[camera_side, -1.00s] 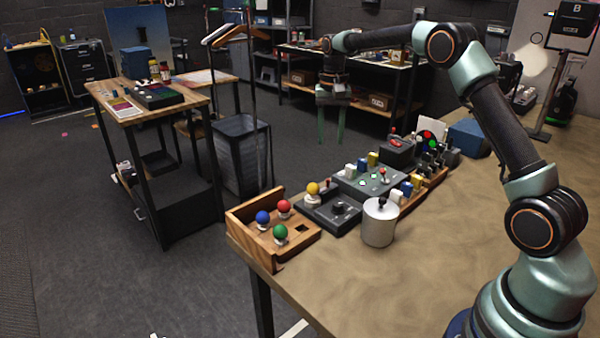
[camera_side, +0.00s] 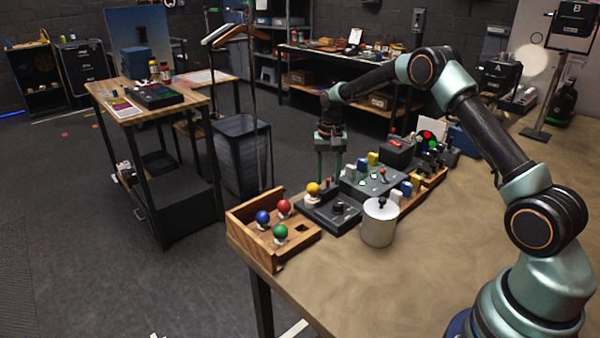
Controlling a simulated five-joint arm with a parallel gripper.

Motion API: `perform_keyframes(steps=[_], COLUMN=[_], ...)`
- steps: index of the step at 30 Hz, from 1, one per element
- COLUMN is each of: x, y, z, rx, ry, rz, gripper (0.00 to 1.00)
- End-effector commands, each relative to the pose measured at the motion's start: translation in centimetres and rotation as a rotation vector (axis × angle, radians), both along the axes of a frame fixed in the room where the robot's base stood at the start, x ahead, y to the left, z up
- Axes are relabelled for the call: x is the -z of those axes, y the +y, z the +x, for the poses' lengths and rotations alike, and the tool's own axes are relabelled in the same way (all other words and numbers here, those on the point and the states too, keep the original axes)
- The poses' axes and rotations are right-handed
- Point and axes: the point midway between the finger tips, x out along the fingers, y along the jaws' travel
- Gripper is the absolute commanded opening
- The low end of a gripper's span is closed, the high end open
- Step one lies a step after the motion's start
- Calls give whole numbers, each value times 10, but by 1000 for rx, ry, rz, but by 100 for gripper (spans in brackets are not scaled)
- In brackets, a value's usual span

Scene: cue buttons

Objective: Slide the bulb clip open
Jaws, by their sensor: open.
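A yellow bulb (camera_side: 313,188) sits in a white socket at the left back of a dark box (camera_side: 318,217) with a black knob (camera_side: 338,208). A small red upright piece (camera_side: 327,184) stands just right of the bulb. It may be the bulb clip, but it is too small to tell, and so is whether it is slid open. My gripper (camera_side: 329,172) points down with its two greenish fingers apart. It appears above or behind the red piece, empty; I cannot tell the exact gap.
A wooden tray (camera_side: 240,221) with blue, red and green bulbs is at the table's left corner. A switch panel (camera_side: 362,182) and other boxes lie to the right. The front table is clear.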

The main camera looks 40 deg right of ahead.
Motion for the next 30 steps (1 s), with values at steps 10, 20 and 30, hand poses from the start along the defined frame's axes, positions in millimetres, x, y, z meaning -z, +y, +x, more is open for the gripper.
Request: perform_keyframes(steps=[10, 20, 30], x=[1, 1, 1], y=[0, 0, 0], z=[0, 0, 0], rx=[0, 0, 0], ry=[0, 1, 1], rz=[0, 1, 1], gripper=[15, 0, 0])
